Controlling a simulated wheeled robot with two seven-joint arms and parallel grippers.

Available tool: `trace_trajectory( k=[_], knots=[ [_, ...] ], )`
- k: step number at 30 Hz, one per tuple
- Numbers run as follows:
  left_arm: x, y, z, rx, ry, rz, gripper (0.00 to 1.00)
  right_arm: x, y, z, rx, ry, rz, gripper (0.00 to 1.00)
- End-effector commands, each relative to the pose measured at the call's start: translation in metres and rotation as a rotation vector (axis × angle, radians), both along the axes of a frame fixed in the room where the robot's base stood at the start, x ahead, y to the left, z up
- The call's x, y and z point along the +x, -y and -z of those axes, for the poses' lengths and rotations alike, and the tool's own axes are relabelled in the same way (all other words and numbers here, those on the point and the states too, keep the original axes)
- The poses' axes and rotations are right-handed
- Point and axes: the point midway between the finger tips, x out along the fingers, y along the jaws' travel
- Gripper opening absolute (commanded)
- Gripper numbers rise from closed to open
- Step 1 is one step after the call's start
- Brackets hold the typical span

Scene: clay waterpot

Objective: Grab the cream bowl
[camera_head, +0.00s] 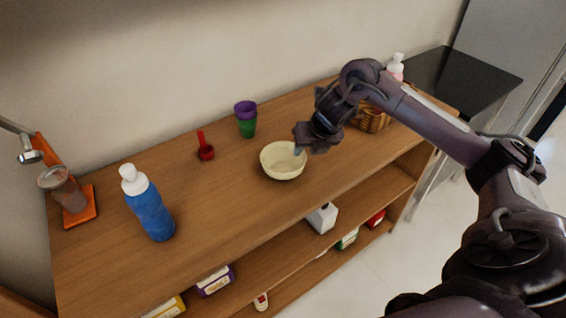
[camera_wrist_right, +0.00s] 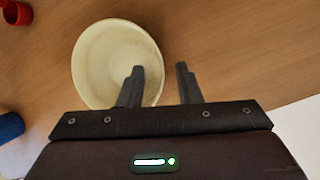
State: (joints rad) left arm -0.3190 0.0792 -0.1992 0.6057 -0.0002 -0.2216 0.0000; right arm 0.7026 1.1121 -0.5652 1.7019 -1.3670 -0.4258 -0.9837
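The cream bowl (camera_head: 280,164) stands upright on the wooden shelf top, near its front edge. In the right wrist view the bowl (camera_wrist_right: 100,62) fills the upper left. My right gripper (camera_head: 301,143) is at the bowl's right rim. In the wrist view its two fingers (camera_wrist_right: 161,72) are apart, with a gap between them. The left finger overlaps the bowl's right side and the right finger is outside the bowl. I cannot tell whether a finger touches the rim. My left gripper is not in view.
A blue bottle (camera_head: 150,210), a red scoop (camera_head: 206,152) and purple and green cups (camera_head: 246,120) stand left of the bowl. A wicker basket (camera_head: 371,118) is behind my right arm. The wooden top (camera_head: 222,205) is bare just left of the bowl.

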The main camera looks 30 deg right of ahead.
Motion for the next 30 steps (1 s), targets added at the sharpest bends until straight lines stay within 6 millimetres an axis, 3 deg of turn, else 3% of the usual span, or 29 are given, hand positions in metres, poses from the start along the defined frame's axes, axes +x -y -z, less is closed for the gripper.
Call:
trace_trajectory(
  k=[6,12,14,21,30],
  knots=[
    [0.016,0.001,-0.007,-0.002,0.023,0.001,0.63,0.012,-0.003,0.023,0.001,-0.001,0.002,0.31],
    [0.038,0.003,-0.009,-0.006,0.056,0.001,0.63,0.013,-0.003,0.025,0.0,0.001,0.001,0.31],
    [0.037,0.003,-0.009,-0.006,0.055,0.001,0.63,0.013,-0.003,0.025,0.0,0.001,0.001,0.31],
    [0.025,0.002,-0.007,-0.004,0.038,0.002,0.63,0.013,-0.003,0.025,0.0,0.001,0.001,0.0],
    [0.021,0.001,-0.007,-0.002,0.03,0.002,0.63,0.013,-0.003,0.024,0.0,0.003,0.001,0.0]
  ],
)
